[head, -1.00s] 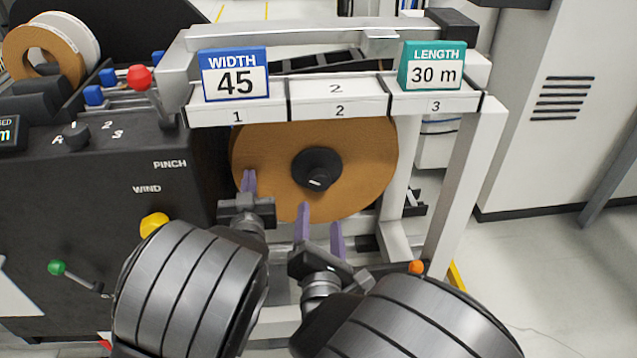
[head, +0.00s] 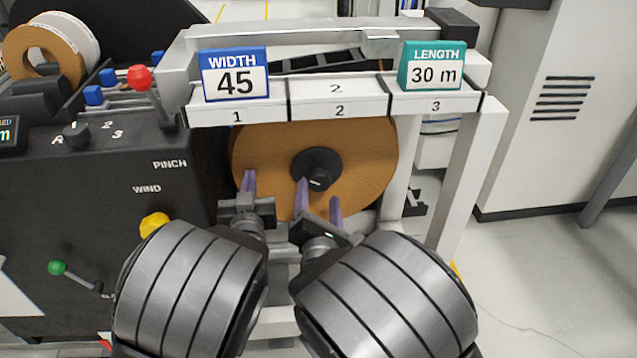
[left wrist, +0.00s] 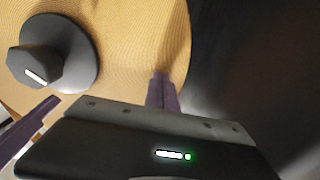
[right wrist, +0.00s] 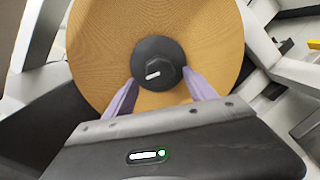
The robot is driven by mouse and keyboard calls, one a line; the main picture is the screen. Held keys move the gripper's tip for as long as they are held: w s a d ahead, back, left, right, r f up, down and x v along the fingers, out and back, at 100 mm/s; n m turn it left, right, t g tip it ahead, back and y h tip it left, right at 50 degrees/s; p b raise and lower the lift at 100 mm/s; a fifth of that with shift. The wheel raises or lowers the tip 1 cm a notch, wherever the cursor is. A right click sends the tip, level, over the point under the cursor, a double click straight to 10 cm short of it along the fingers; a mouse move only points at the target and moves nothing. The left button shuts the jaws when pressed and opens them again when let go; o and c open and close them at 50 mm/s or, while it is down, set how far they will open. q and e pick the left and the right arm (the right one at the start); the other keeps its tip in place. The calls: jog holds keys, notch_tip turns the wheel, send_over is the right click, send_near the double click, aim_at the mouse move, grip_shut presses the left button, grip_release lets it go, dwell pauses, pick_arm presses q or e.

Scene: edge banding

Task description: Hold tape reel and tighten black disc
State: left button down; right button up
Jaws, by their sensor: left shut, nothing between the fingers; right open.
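The tape reel (head: 365,165), a large brown roll, stands upright under the numbered bar. The black disc (head: 318,165), with a knob bearing a white mark, is at its centre; it also shows in the left wrist view (left wrist: 62,52) and the right wrist view (right wrist: 157,60). My left gripper (head: 249,182) is shut and empty at the reel's lower left; I cannot tell whether its fingertips (left wrist: 160,90) touch the reel. My right gripper (head: 318,192) is open just below the disc. In the right wrist view its fingers (right wrist: 160,84) flank the disc's lower part, with nothing gripped.
A bar with compartments 1, 2 and 3 (head: 340,108) runs above the reel, carrying the WIDTH 45 sign (head: 235,75) and the LENGTH 30 m sign (head: 432,66). A dark control panel (head: 110,200) with levers is at left. A white post (head: 468,180) is at right.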

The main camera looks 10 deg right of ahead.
aim_at(318, 185)
jog(key=w, duration=0.5)
jog(key=shift+d, duration=0.25)
jog(key=shift+s, duration=0.1)
jog(key=shift+c, duration=0.3)
jog(key=c, duration=1.3)
jog(key=shift+m, duration=0.5)
jog(key=m, duration=0.5)
jog(key=shift+g, duration=0.3)
jog(key=m, duration=0.5)
jog(key=shift+y, duration=0.4)
jog(key=shift+m, duration=0.4)
